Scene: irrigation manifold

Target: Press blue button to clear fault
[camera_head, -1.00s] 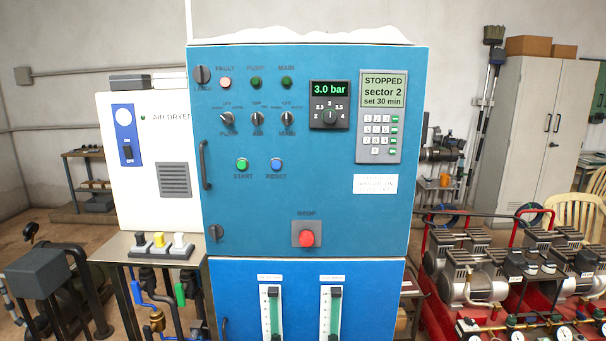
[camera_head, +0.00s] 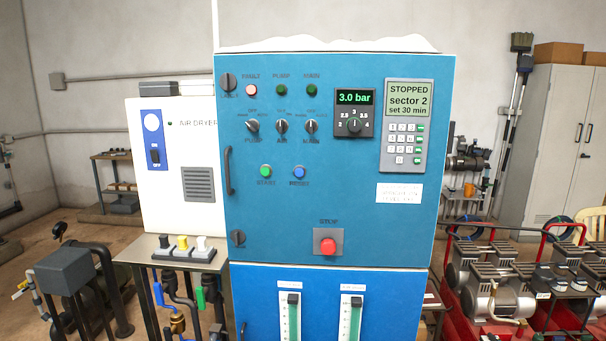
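The blue control cabinet (camera_head: 330,215) stands in the middle of the head view. Its round blue button (camera_head: 298,172) sits right of the green START button (camera_head: 265,171); the label under the blue one looks like RESET. The FAULT lamp (camera_head: 250,90) at the upper left of the panel is pale pink. The display (camera_head: 408,98) reads STOPPED, sector 2, set 30 min. A red STOP button (camera_head: 327,246) is lower on the panel. Neither of my grippers shows in the head view.
A pressure dial unit (camera_head: 354,113) reads 3.0 bar. A cabinet handle (camera_head: 228,170) sticks out on the left edge. A white air dryer (camera_head: 180,208) and a small table with switches (camera_head: 182,247) stand left. Red-framed compressors (camera_head: 490,270) stand right.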

